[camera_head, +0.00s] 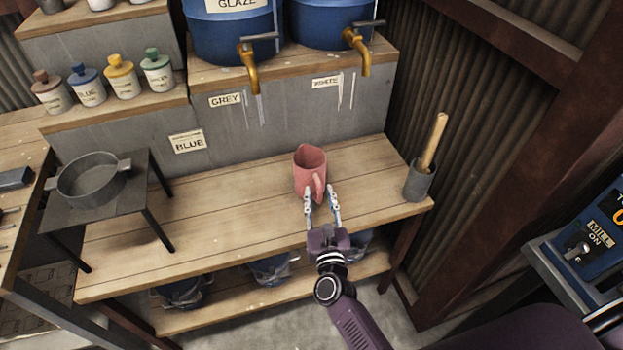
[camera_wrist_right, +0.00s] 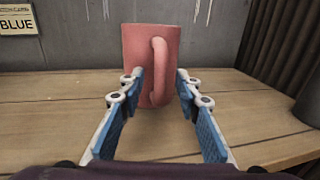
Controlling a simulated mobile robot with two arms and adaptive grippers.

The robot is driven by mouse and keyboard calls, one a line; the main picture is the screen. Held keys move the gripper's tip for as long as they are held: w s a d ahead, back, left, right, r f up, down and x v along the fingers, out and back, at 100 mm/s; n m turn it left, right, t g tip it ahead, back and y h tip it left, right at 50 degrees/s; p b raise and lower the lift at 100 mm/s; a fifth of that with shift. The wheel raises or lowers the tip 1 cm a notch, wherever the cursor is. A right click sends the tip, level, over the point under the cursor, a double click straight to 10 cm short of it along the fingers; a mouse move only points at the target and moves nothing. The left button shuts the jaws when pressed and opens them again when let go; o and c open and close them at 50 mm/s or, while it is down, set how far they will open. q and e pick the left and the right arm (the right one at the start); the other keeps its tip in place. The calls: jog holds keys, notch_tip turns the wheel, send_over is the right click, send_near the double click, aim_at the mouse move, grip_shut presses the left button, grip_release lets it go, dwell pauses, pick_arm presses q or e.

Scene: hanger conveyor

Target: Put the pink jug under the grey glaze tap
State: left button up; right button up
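The pink jug (camera_head: 309,168) stands upright on the wooden bench, its handle facing me; it also shows in the right wrist view (camera_wrist_right: 138,50). My right gripper (camera_head: 321,192) is at the jug's near side. Its fingers (camera_wrist_right: 160,78) are open, one on each side of the handle, with gaps visible. The grey glaze tap (camera_head: 248,66) is the left brass tap, above the GREY label (camera_head: 225,100). The jug stands lower and to the right of that tap, between it and the WHITE tap (camera_head: 357,52). My left gripper is not in view.
A grey pot (camera_head: 417,182) with a wooden-handled tool stands right of the jug. A dark stand (camera_head: 112,200) with a grey pan (camera_head: 92,180) is at the left. The bench (camera_head: 225,215) between stand and jug is clear.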

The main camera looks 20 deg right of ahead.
grip_shut()
jog(key=shift+r, duration=0.2)
dwell(0.3)
